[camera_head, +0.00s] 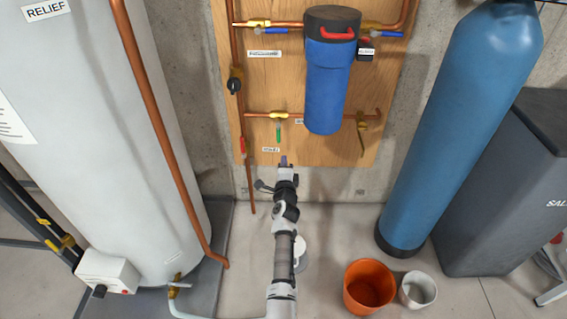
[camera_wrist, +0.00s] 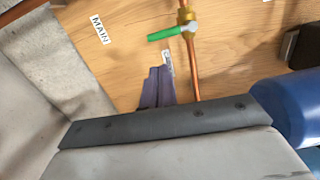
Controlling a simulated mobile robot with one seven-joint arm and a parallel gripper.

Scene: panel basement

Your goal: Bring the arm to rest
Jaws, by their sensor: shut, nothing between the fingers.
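My gripper (camera_head: 284,160) is in front of the lower edge of the wooden panel (camera_head: 345,150) in the head view, with my arm stretched out toward the wall behind it. Its purple fingers (camera_wrist: 158,85) show in the wrist view, side by side and shut, with nothing between them. They appear just below a green-handled valve (camera_wrist: 165,34) on a copper pipe. I cannot tell whether the fingertips touch the panel or the pipe.
A blue filter housing (camera_head: 325,85) hangs on the panel to the right. A white tank (camera_head: 95,120) with a copper relief pipe (camera_head: 160,130) stands left. A blue cylinder (camera_head: 460,130), an orange bucket (camera_head: 350,300) and a white bucket (camera_head: 417,303) stand right.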

